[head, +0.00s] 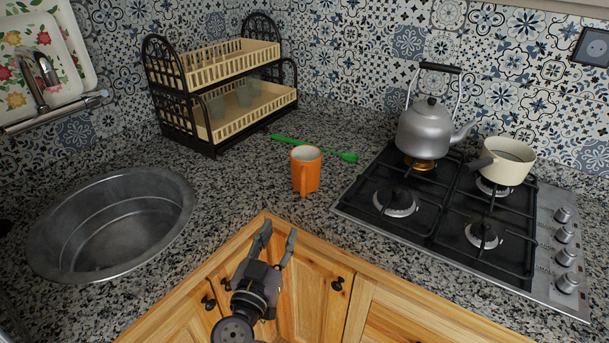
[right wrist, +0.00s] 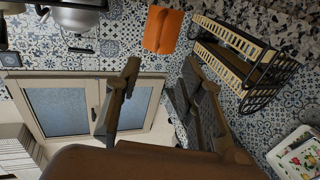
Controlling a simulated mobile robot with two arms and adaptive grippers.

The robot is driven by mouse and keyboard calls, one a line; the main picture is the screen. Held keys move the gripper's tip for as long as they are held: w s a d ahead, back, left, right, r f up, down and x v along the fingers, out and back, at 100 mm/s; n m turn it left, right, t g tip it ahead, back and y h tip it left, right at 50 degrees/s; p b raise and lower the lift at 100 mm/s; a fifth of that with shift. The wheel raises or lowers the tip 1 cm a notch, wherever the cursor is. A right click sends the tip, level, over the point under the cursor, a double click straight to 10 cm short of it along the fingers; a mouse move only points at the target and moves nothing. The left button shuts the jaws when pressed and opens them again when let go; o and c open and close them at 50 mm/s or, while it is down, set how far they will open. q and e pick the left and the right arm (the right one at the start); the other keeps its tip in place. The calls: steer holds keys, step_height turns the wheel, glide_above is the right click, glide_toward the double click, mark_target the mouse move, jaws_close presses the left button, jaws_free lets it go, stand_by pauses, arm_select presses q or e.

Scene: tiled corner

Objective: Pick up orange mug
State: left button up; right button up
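The orange mug (head: 306,172) stands upright on the speckled counter in the middle of the head view, its handle facing the front. In the right wrist view the mug (right wrist: 162,30) shows near the top middle, beyond the fingertips. My right gripper (head: 278,238) is open and empty in front of the counter's front corner, short of the mug and apart from it. Its two spread fingers also show in the right wrist view (right wrist: 160,75). My left gripper is not in view.
A green spoon (head: 318,149) lies behind the mug. A dish rack (head: 222,90) stands at the back left, a metal sink (head: 112,225) at the left. The stove (head: 440,215) at right holds a kettle (head: 428,128) and a cream pot (head: 507,162).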

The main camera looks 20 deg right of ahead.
glide_toward(302, 187)
steer(key=shift+g, duration=0.3)
steer(key=p+x, duration=0.1)
steer(key=x, duration=0.3)
steer(key=shift+w+d, duration=0.15)
steer(key=shift+w, duration=0.15)
steer(key=shift+w+d, duration=0.35)
steer(key=shift+w, duration=0.15)
steer(key=x, duration=0.4)
steer(key=shift+w+r, duration=0.1)
steer(key=shift+r, duration=0.15)
steer(key=shift+w+d, duration=0.3)
steer(key=shift+w, duration=0.1)
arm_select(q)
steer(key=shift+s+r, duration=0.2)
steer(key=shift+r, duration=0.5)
arm_select(e)
steer(key=shift+c, duration=0.6)
jaws_close()
